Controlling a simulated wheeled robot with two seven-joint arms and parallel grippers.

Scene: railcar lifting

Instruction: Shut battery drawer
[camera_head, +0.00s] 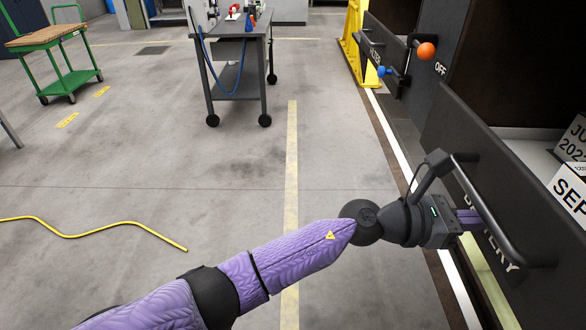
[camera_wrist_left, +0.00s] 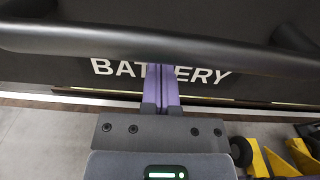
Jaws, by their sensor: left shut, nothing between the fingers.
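The battery drawer is a dark panel (camera_head: 455,135) at the right of the head view, standing open with its inside showing behind the front. Its black bar handle (camera_head: 490,212) runs along the front; the handle also crosses the top of the left wrist view (camera_wrist_left: 230,55). White "BATTERY" lettering (camera_wrist_left: 108,67) shows below the bar, partly covered by my fingers. My left gripper (camera_head: 470,219) is shut and empty, its purple fingers (camera_wrist_left: 161,85) pointing at the drawer front by the handle. The bar hides the fingertips, so I cannot tell whether they touch the panel. My right gripper is not in view.
Labelled blocks (camera_head: 570,185) sit inside the drawer. An orange knob (camera_head: 426,51) and a blue knob (camera_head: 383,71) stick out farther along the cabinet. A grey cart (camera_head: 238,90) and a green cart (camera_head: 50,50) stand behind. A yellow cable (camera_head: 95,226) lies on open floor.

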